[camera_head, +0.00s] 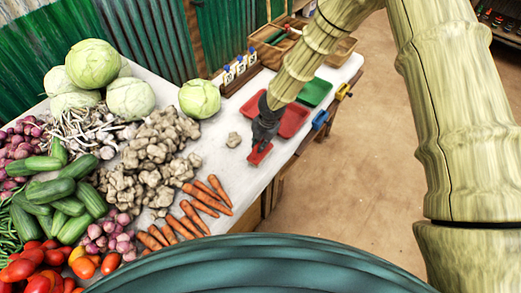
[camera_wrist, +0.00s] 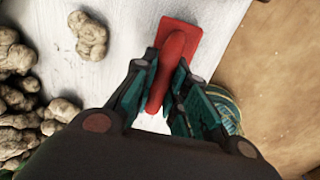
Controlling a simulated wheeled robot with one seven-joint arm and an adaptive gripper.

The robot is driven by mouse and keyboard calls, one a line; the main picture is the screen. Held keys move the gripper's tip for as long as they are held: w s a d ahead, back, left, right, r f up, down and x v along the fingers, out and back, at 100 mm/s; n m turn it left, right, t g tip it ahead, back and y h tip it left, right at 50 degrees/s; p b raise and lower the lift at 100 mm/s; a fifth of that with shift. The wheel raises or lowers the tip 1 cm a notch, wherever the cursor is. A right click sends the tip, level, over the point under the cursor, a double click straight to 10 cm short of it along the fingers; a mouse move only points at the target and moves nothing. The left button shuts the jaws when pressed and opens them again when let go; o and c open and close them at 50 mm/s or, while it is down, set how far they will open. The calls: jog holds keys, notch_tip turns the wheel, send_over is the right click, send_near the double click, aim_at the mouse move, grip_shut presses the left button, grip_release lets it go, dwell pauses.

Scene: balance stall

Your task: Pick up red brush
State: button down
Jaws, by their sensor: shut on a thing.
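The red brush (camera_head: 259,154) is at the right part of the white table in the head view, just below my gripper (camera_head: 264,138). In the wrist view the red brush (camera_wrist: 178,48) shows a flat red head at the far end and a rounded handle running back between my fingers. My gripper (camera_wrist: 165,88) is shut on the handle, with a dark finger on each side. I cannot tell whether the brush touches the table or is slightly above it.
Red trays (camera_head: 293,121) and a green tray (camera_head: 314,92) lie behind the gripper. A loose ginger piece (camera_head: 233,140) is to its left. Carrots (camera_head: 206,196), ginger and other vegetables crowd the table's left. The table's right edge is close, with brown floor (camera_head: 375,135) beyond.

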notch_tip(320, 180, up, 10)
jog(key=shift+b, duration=1.2)
jog(key=c, duration=2)
grip_release()
grip_shut()
